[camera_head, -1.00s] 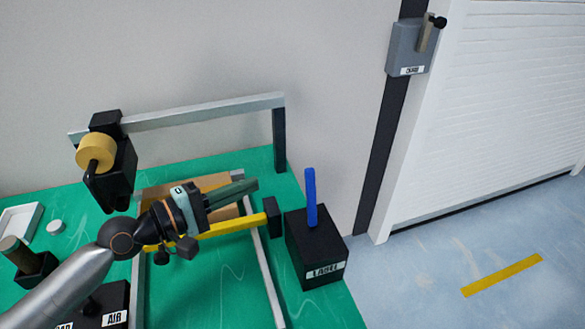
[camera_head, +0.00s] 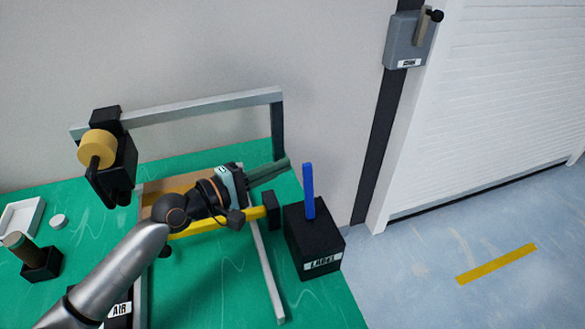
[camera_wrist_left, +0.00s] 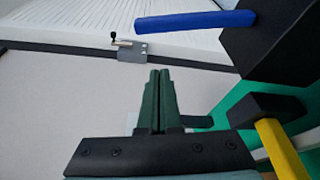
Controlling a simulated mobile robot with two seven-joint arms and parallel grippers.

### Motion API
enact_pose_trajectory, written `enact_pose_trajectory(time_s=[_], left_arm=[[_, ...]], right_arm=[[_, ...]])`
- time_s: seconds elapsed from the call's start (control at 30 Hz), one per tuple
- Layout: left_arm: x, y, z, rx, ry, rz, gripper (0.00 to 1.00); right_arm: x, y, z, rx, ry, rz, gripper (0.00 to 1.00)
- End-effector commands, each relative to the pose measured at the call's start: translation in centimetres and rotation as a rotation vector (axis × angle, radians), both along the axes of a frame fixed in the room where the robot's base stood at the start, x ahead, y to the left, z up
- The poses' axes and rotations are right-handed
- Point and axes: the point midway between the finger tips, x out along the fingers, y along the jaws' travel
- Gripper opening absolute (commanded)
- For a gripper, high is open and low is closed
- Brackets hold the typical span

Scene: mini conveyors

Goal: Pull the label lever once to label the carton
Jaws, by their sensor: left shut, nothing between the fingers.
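The label lever (camera_head: 309,191) is a blue bar standing up from a black box (camera_head: 314,240) marked LABEL at the right edge of the green table. In the left wrist view the blue lever (camera_wrist_left: 195,22) lies to the upper right of the fingers. My left gripper (camera_head: 287,162) is shut and empty, just left of and behind the lever, apart from it. Its green fingers (camera_wrist_left: 158,102) are together in the wrist view. A brown carton (camera_head: 180,184) lies on the conveyor, partly hidden behind my left arm. My right gripper is not in view.
A yellow bar (camera_head: 255,213) with a black end crosses the conveyor beside the lever box. A grey gantry frame (camera_head: 200,113) carries a black labeller head with a yellow roll (camera_head: 97,149). A grey switch box (camera_head: 408,40) is mounted by the white shutter door.

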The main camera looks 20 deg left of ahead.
Motion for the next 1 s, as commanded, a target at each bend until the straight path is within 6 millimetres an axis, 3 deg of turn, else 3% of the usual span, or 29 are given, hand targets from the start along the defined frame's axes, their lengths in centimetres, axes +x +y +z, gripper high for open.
enact_pose_trajectory(time_s=[0.13,0.5,1.0], left_arm=[[1.9,-1.4,0.0,-0.003,-0.002,0.001,0.00],[-1.2,-3.4,0.9,-0.001,0.001,0.000,0.00],[-1.5,-3.6,0.8,0.006,-0.008,0.001,0.00]], right_arm=[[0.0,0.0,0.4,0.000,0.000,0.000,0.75],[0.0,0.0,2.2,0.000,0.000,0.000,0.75],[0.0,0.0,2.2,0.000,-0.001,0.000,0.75]])
